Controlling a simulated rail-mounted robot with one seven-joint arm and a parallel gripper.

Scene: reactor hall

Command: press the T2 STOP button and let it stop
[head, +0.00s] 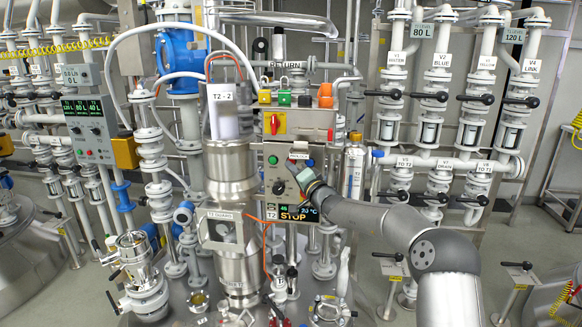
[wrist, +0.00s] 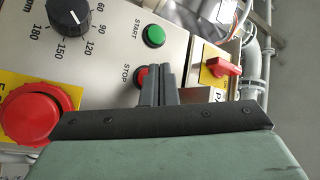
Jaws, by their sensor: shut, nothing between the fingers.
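The T2 control panel (head: 268,182) stands in the middle of the head view. Its display (head: 290,212) shows STOP in orange letters. My gripper (head: 304,172) is shut and empty, with its fingers at the upper right of the panel. In the wrist view the closed fingertips (wrist: 163,68) overlap the right side of the red STOP button (wrist: 140,75). I cannot tell whether they touch it or press it. The green START button (wrist: 153,36) is clear of the fingers; it also shows in the head view (head: 273,160). The STOP button is hidden in the head view.
A black speed dial (wrist: 68,14) and a large red mushroom button (wrist: 38,110) share the panel. A red rotary switch (wrist: 224,67) on yellow sits on a neighbouring box. The steel vessel labelled T2-2 (head: 228,170) stands left of the panel, with valve pipework (head: 432,110) to the right.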

